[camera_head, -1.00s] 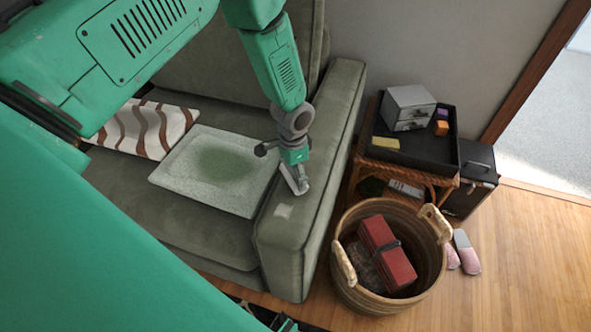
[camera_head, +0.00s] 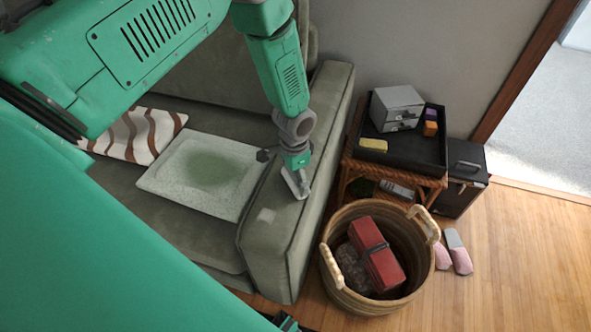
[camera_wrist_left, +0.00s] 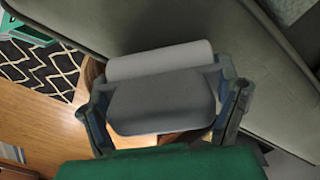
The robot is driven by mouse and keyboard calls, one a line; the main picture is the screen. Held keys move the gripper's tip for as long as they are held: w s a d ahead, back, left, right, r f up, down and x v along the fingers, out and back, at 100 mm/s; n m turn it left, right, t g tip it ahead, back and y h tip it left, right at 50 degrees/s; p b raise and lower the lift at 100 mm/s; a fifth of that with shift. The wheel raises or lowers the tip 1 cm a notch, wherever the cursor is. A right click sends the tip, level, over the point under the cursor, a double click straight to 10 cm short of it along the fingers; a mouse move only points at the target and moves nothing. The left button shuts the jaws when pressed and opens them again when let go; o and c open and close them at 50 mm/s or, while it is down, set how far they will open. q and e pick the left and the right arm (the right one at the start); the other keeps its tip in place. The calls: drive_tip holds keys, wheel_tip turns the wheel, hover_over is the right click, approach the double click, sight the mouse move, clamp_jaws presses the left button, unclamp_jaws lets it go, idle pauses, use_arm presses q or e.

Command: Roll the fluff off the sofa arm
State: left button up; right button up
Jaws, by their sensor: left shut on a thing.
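The green-grey sofa arm (camera_head: 268,250) runs from the front to the back, right of the seat. A small pale patch (camera_head: 266,215), which looks like the fluff, lies on its top near the front end. My left gripper (camera_head: 297,183) is over the sofa arm, behind and to the right of the patch. It is shut on a grey roller tool, whose pale cylinder (camera_wrist_left: 160,60) shows in the left wrist view, with the gripper's fingers (camera_wrist_left: 165,110) on either side. The roller is close to the arm's top; I cannot tell whether it touches.
A woven basket (camera_head: 335,280) with a red case (camera_head: 377,255) stands right of the sofa arm. Behind it is a wicker table with a black tray (camera_head: 430,160). A grey cushion (camera_head: 165,190) lies on the seat. Pink slippers (camera_head: 458,253) are on the floor.

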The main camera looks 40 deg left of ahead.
use_arm(q)
drive_tip(key=shift+w+d, duration=0.1)
drive_tip(key=r+p, duration=0.2)
drive_tip(key=d+r+p, duration=0.1)
drive_tip(key=r+p, duration=0.1)
drive_tip(key=r, duration=0.1)
drive_tip(key=shift+r, duration=0.1)
drive_tip(key=shift+w+r+p, duration=0.1)
drive_tip(key=shift+r+p, duration=0.5)
drive_tip(key=shift+r, duration=0.1)
drive_tip(key=shift+a+r+p, duration=0.25)
drive_tip(key=shift+r+p, duration=0.25)
drive_tip(key=shift+r, duration=0.15)
drive_tip(key=shift+d, duration=0.25)
